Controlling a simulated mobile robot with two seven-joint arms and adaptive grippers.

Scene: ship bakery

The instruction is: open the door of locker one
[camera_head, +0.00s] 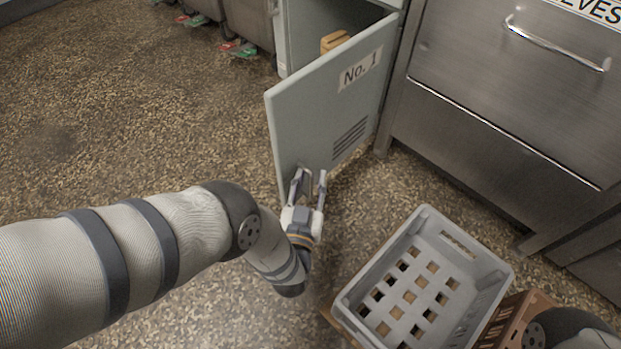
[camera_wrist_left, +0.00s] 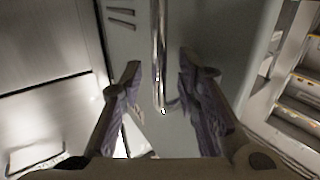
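The grey-green door (camera_head: 320,110) of locker one, labelled "No. 1", stands swung open, with part of the locker's inside (camera_head: 305,40) showing behind it. Its metal bar handle (camera_head: 308,178) is near the door's lower free edge. My left gripper (camera_head: 309,182) is at the handle with its fingers apart. In the left wrist view the handle (camera_wrist_left: 160,55) runs between the two open fingers (camera_wrist_left: 163,95), with gaps on both sides. My right gripper is not in view.
A grey perforated crate (camera_head: 365,290) stands on the floor at lower right, with a brown crate (camera_head: 510,318) beside it. A steel cabinet (camera_head: 500,110) stands right of the locker. Wheeled bins (camera_head: 250,20) are at the back. The speckled floor (camera_head: 130,110) at left is clear.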

